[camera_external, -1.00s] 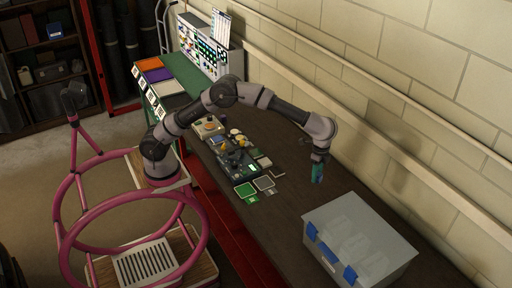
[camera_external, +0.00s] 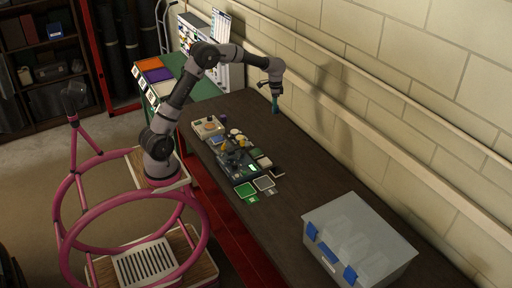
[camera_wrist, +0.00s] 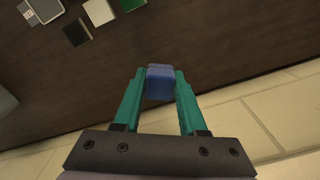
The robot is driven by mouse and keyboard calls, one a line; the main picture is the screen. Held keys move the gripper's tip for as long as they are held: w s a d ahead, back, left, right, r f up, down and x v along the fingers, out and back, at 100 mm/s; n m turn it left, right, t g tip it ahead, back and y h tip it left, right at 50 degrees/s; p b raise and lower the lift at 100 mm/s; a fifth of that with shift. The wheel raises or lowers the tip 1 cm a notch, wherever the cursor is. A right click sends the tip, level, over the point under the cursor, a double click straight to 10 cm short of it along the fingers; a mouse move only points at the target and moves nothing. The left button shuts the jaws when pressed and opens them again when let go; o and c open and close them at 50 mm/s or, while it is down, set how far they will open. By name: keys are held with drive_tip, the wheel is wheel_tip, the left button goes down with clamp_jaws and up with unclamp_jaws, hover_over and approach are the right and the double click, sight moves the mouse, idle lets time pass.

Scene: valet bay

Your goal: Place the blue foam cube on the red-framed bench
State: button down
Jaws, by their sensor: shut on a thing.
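The blue foam cube (camera_wrist: 160,82) is held between the teal fingers of my gripper (camera_wrist: 160,92) in the wrist view. In the external view my gripper (camera_external: 275,106) hangs pointing down above the far side of the bench, near the wall, and the cube is too small to make out there. The bench has a dark top (camera_external: 300,165) and a red frame (camera_external: 228,222) along its front. The dark top also shows below the cube in the wrist view (camera_wrist: 230,45). A gap between cube and bench appears to remain, but its height is hard to tell.
A clear box with blue latches (camera_external: 358,240) stands at the bench's near end. Several small items and a dark tray (camera_external: 238,165) lie along the front middle. A green table (camera_external: 185,82) adjoins the far end. The block wall (camera_external: 400,110) borders the back. Bare bench lies right of the items.

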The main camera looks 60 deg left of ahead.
drive_tip(key=s+a+n, duration=0.2)
drive_tip(key=s+a, duration=0.1)
drive_tip(key=a, duration=0.6)
drive_tip(key=s+a+n, duration=0.1)
drive_tip(key=s+a, duration=0.3)
drive_tip(key=a, duration=0.5)
drive_tip(key=n, duration=0.2)
hover_over(228, 127)
wheel_tip(228, 127, down, 17)
drive_tip(key=shift+f, duration=2.15)
drive_tip(key=shift+c, duration=2.3)
unclamp_jaws()
drive_tip(key=shift+f, duration=0.15)
